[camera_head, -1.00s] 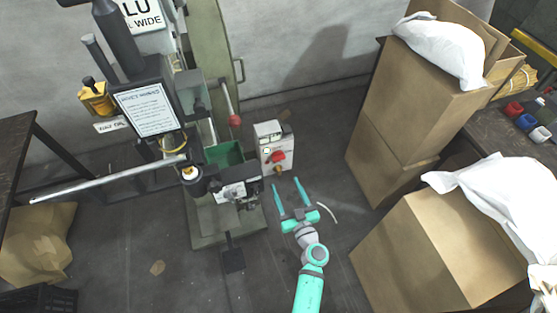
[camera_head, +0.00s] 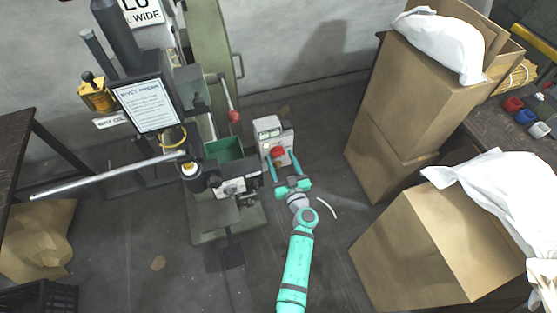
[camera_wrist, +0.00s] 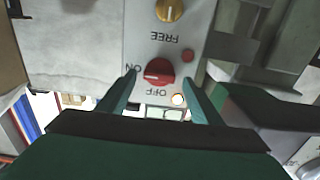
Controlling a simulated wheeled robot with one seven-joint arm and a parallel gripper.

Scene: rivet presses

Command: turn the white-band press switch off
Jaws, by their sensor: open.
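The press (camera_head: 150,105) stands at the left in the head view, and I cannot make out a white band on it. Its grey-white switch box (camera_head: 268,130) stands at its right side. The red rotary switch (camera_head: 278,152) is on the box's front. In the wrist view the red switch (camera_wrist: 159,71) appears upside down, with its pale mark towards ON. A lamp (camera_wrist: 179,100) near OFF is lit. My gripper (camera_head: 282,162) is open in front of the box. In the wrist view its fingers (camera_wrist: 160,88) flank the red switch, with no clear contact.
A yellow knob (camera_wrist: 169,10) marked FREE is on the same panel. A lever with a red ball (camera_head: 234,116) rises left of the box. Cardboard boxes (camera_head: 400,110) stand to the right. Bare floor (camera_head: 330,245) lies between them and the press.

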